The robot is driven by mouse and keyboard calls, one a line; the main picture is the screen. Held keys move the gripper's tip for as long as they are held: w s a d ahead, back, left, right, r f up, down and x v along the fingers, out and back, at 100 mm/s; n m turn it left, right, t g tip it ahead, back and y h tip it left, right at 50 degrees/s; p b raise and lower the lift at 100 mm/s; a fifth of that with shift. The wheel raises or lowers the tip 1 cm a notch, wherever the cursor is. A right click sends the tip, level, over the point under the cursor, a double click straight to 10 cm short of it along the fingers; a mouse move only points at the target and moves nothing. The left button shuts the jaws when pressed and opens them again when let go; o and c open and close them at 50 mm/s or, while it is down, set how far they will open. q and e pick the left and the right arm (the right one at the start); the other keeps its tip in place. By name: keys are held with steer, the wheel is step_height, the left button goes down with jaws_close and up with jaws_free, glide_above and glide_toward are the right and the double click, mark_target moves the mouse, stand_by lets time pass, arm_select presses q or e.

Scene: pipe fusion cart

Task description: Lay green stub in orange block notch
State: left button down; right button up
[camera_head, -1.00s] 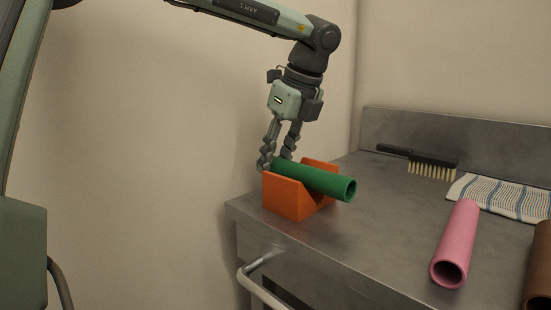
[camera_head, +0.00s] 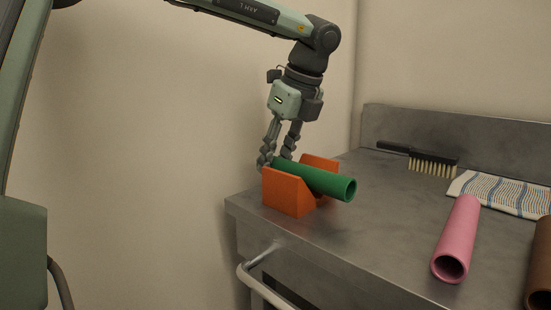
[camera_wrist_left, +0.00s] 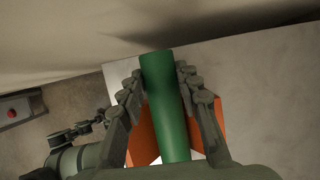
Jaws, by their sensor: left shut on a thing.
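The green stub (camera_head: 322,181) is a hollow tube lying between the two raised sides of the orange block (camera_head: 287,193), its open end sticking out past the block to the right. The block stands near the left corner of the metal cart top. My left gripper (camera_head: 276,165) points down at the stub's far left end and is shut on it. In the left wrist view the green stub (camera_wrist_left: 166,100) runs between the two fingers, with the orange block (camera_wrist_left: 141,141) below. Whether the stub touches the notch bottom is hidden.
A pink tube (camera_head: 457,240) and a brown tube (camera_head: 540,268) lie to the right on the cart top (camera_head: 385,225). A striped cloth (camera_head: 500,194) and a black brush (camera_head: 432,162) lie at the back. A handle (camera_head: 262,285) sticks out at the cart's front. Bare metal separates block and pink tube.

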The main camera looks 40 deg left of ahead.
arm_select(q)
steer(key=shift+f+b, duration=0.5)
steer(key=shift+b, duration=0.05)
steer(key=c, duration=1)
jaws_free()
steer(key=v, duration=1.2)
steer(key=shift+r, duration=0.1)
